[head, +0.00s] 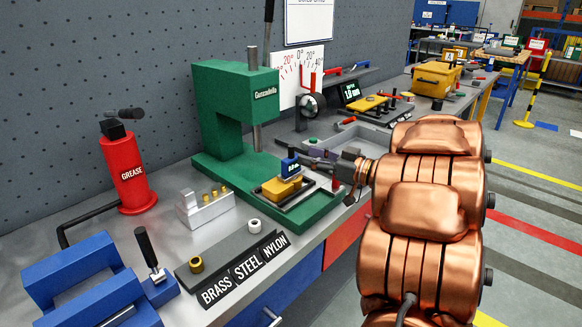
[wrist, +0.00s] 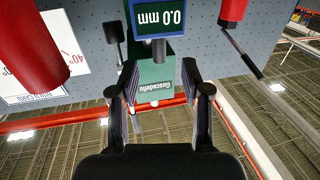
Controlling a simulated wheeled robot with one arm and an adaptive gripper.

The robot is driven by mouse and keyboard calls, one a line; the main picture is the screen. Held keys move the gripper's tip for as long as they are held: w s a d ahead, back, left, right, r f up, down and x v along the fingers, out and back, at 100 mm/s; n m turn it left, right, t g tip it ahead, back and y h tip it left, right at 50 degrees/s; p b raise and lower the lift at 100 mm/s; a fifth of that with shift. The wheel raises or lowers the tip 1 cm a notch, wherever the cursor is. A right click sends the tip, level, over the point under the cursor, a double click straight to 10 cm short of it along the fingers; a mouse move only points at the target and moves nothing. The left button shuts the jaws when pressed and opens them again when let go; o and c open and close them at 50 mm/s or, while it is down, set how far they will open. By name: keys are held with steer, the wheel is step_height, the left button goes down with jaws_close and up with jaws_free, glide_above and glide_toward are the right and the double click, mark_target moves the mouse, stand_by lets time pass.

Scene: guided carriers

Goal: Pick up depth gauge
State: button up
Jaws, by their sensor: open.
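The depth gauge (head: 290,165) is a small blue unit with a dark display. It sits at a yellow block (head: 283,187) on the green press base. The gauge lies ahead of the fingertips. Whether any finger touches it I cannot tell.
The green press (head: 225,115) stands behind the gauge, its column rising close by. A red grease can (head: 126,170), a grey block with brass pins (head: 205,208), and a BRASS/STEEL/NYLON strip (head: 240,272) are left. Blue vise-like blocks (head: 75,265) are front left.

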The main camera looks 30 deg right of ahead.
mark_target(291, 157)
steer(key=shift+f+x, duration=0.2)
steer(key=shift+x, duration=3)
jaws_close()
